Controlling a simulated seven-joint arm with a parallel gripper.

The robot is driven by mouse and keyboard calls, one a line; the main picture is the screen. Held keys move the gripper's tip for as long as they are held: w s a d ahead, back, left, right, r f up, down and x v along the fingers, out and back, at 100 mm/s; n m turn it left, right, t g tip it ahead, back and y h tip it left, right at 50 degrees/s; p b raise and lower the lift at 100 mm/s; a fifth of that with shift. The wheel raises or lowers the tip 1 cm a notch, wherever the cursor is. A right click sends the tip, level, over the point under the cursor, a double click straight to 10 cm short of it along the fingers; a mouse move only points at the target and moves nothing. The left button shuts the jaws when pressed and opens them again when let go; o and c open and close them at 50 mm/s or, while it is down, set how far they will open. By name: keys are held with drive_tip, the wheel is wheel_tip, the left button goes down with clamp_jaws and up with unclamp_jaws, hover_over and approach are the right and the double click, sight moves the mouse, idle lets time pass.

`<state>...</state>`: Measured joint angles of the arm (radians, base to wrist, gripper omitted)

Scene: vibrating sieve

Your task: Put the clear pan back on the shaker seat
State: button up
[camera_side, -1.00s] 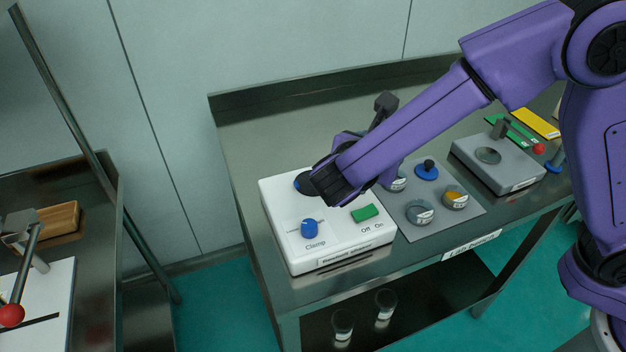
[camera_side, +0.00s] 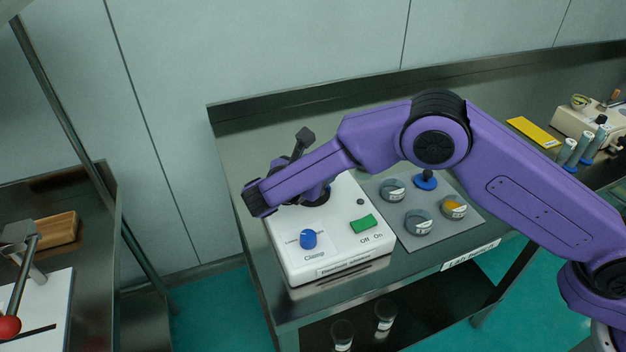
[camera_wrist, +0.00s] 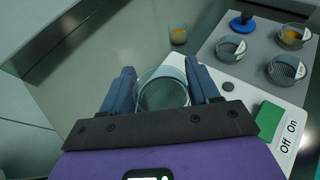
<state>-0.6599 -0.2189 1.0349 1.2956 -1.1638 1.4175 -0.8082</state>
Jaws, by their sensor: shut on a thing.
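The clear pan (camera_wrist: 163,92) is a round see-through dish between the two blue fingers of my gripper (camera_wrist: 163,78) in the wrist view. The fingers are shut on it. The white shaker (camera_side: 325,262) has a blue clamp knob (camera_side: 308,239) and a green switch (camera_side: 363,224). Its dark round seat (camera_side: 318,198) shows partly beside my wrist. In the wrist view the pan overlaps the shaker's edge; I cannot tell its height or whether it touches the seat.
A grey mat (camera_side: 440,238) right of the shaker holds several round pans and a blue-based stamp-like tool (camera_side: 426,180). A yellow pad (camera_side: 532,132) lies farther right. The bench's back left is clear.

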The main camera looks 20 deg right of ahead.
drive_tip(key=shift+w+a+f, duration=0.15)
drive_tip(key=shift+w+f, duration=0.05)
drive_tip(key=shift+f, duration=0.15)
drive_tip(key=shift+w+f, duration=0.15)
drive_tip(key=shift+f, duration=1.55)
drive_tip(key=shift+f, duration=0.1)
drive_tip(key=o, duration=1.1)
drive_tip(key=shift+c, duration=0.2)
drive_tip(key=shift+a+r, duration=0.2)
drive_tip(key=shift+a, duration=0.05)
drive_tip(key=v, duration=1.1)
drive_tip(key=shift+s+a+r, duration=0.1)
drive_tip(key=shift+s+a, duration=0.1)
drive_tip(key=shift+s, duration=0.15)
drive_tip(key=shift+d, duration=0.1)
